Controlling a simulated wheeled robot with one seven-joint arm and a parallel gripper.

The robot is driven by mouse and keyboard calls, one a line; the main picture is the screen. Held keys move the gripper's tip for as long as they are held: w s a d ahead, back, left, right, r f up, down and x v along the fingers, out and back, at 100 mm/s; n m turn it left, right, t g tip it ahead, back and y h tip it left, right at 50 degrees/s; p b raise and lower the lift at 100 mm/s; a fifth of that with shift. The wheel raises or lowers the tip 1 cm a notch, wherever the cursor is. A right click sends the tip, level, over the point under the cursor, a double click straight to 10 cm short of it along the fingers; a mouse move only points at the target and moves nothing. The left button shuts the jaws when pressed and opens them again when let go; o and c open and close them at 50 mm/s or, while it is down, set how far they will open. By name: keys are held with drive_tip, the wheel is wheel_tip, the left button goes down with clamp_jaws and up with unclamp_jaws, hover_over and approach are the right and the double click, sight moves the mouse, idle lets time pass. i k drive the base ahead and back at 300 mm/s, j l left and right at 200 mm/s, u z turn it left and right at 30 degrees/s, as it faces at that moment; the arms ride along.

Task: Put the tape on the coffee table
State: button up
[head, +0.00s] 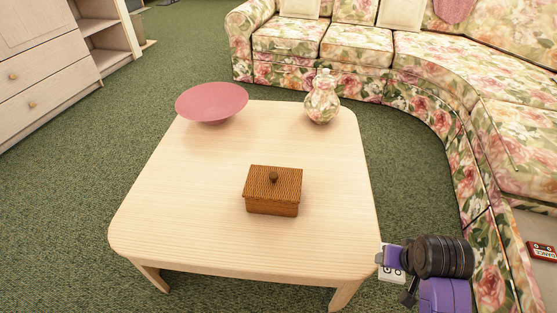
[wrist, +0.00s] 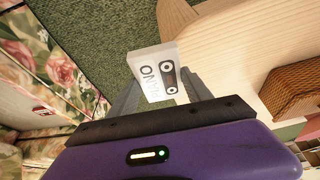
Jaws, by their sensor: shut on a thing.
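My gripper (head: 388,257) is shut on a white cassette tape (head: 392,272) beside the front right corner of the coffee table (head: 190,190). In the wrist view the tape (wrist: 153,72) sits between the two fingers, with black markings on its face. The pale wooden table top (wrist: 222,45) lies to the right of the tape there. The tape appears to be off the table edge, over the green carpet. My gripper and arm partly hide the tape in the head view.
On the table stand a pink bowl (head: 211,101), a floral vase (head: 322,99) and a lidded wicker box (head: 272,193). The table's left and front areas are clear. A floral sofa (head: 430,75) curves around the right. A red cassette (head: 543,249) lies at the far right.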

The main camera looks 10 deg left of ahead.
sight(337, 228)
drive_tip(key=i+j+u, duration=0.25)
drive_tip(key=u, duration=0.2)
drive_tip(key=i+j+u, duration=0.3)
drive_tip(key=u, duration=0.2)
